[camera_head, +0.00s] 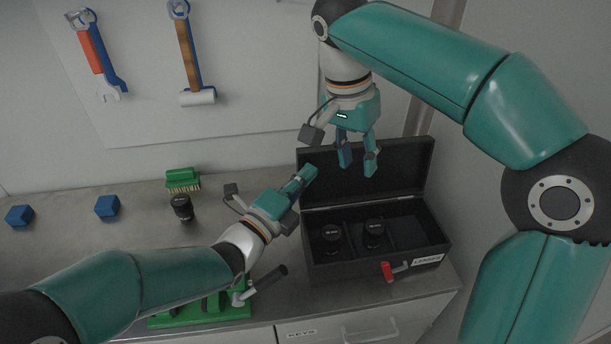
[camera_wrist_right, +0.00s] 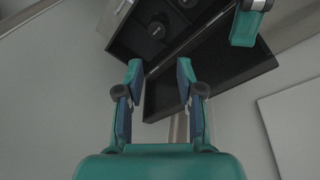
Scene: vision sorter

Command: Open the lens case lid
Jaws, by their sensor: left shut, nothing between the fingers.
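The black lens case (camera_head: 318,270) stands at the right of the bench with its lid (camera_head: 400,165) raised, about upright. Two black lenses, one on the left (camera_head: 331,236) and one on the right (camera_head: 373,231), sit in its compartments; the rightmost compartment looks empty. In the right wrist view the lid (camera_wrist_right: 215,75) lies beyond my right fingers. My left gripper (camera_head: 308,174) is shut and empty, in front of the lid's left end. It also shows in the right wrist view (camera_wrist_right: 246,26). My right gripper (camera_head: 358,170) is open and empty, over the lid's upper part; I cannot tell if it touches.
A red latch (camera_head: 388,272) is on the case front. A green fixture (camera_head: 205,312) with a dark handle stands at the front. Tools hang on the wall.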

